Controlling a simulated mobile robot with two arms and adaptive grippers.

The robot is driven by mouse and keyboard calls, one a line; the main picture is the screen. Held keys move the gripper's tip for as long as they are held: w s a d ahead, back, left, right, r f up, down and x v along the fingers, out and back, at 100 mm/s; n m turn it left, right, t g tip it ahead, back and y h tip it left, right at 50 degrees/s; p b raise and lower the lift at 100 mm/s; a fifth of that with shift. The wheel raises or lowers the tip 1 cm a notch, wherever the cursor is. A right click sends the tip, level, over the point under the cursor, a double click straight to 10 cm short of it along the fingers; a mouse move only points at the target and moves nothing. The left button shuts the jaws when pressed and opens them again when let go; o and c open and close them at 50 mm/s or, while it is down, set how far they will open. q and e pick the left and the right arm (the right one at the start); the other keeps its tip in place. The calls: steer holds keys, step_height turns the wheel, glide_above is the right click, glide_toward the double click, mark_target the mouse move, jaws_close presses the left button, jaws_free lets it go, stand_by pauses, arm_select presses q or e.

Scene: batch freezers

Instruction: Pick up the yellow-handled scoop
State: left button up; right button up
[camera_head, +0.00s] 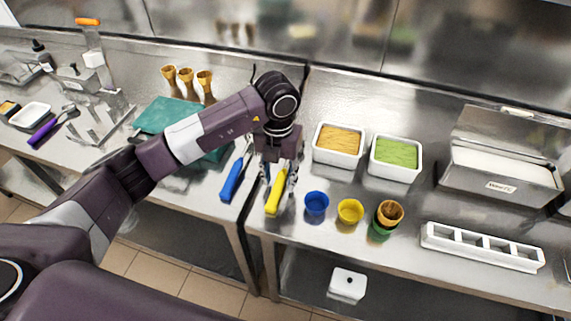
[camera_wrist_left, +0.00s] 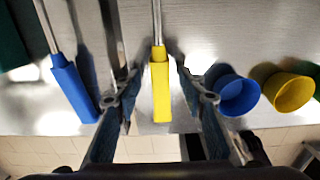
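The yellow-handled scoop (camera_head: 275,197) lies on the steel counter near its front edge, handle toward me. In the left wrist view its yellow handle (camera_wrist_left: 160,88) and thin metal shaft show between the fingers; the scoop's head is out of that view. My left gripper (camera_head: 278,185) is above the handle. In the left wrist view the gripper (camera_wrist_left: 160,92) is open, with a finger on each side of the handle and visible gaps. My right gripper is not in view.
A blue-handled scoop (camera_head: 233,180) lies close on the left. A blue cup (camera_head: 317,204) and a yellow cup (camera_head: 350,211) stand close on the right. White tubs with orange (camera_head: 339,139) and green (camera_head: 396,151) contents stand behind. The counter's front edge is near.

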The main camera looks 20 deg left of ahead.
arm_select(q)
steer(key=shift+f, duration=0.35)
steer(key=shift+c, duration=0.6)
jaws_close()
steer(key=shift+r, duration=0.15)
